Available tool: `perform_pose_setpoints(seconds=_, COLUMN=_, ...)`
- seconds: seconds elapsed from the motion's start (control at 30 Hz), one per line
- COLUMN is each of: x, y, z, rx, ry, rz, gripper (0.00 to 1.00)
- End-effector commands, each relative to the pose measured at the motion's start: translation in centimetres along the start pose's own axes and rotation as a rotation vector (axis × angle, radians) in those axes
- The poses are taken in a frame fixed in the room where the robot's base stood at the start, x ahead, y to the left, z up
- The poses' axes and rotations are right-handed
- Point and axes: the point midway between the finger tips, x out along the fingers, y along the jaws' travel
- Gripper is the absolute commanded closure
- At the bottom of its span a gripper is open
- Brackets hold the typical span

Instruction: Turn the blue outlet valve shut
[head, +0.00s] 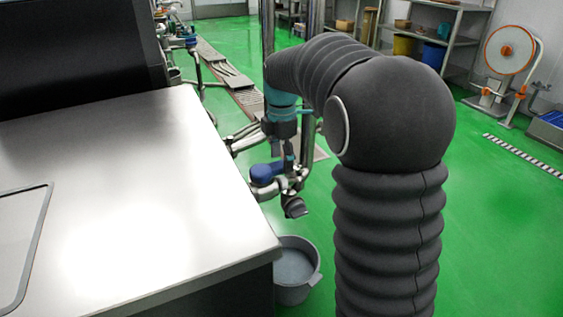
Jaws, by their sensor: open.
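The blue outlet valve (264,173) sits on shiny steel pipework just beyond the right edge of the steel worktop. Its rounded blue part sticks out to the left. My gripper (283,158) points down just above and slightly right of the valve, with its fingers apart. The fingers are small and dark here, and I cannot tell whether they touch the valve. Part of the pipework behind the gripper is hidden by my arm.
The steel worktop (130,200) fills the left side. A grey bucket (295,275) stands on the green floor below the valve. A dark fitting (295,207) hangs under the pipes. Green floor is open at right.

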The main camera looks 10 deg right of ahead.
Motion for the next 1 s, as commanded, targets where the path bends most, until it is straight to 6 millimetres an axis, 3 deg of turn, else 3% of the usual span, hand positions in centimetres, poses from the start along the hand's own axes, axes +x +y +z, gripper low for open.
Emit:
perform_pose_setpoints(seconds=0.17, x=1.05, y=-0.01, z=0.01, rx=0.000, ry=0.000, rz=0.001, gripper=0.35)
perform_pose_setpoints(seconds=0.43, x=1.15, y=0.00, z=0.00, rx=0.000, ry=0.000, rz=0.001, gripper=0.35)
perform_pose_setpoints(seconds=0.47, x=1.15, y=0.00, z=0.00, rx=0.000, ry=0.000, rz=0.001, gripper=0.38)
perform_pose_setpoints(seconds=0.7, x=1.14, y=0.00, z=0.00, rx=0.000, ry=0.000, rz=0.001, gripper=0.98)
perform_pose_setpoints(seconds=1.0, x=1.12, y=-0.17, z=0.38, rx=0.018, ry=0.000, rz=0.001, gripper=1.00)
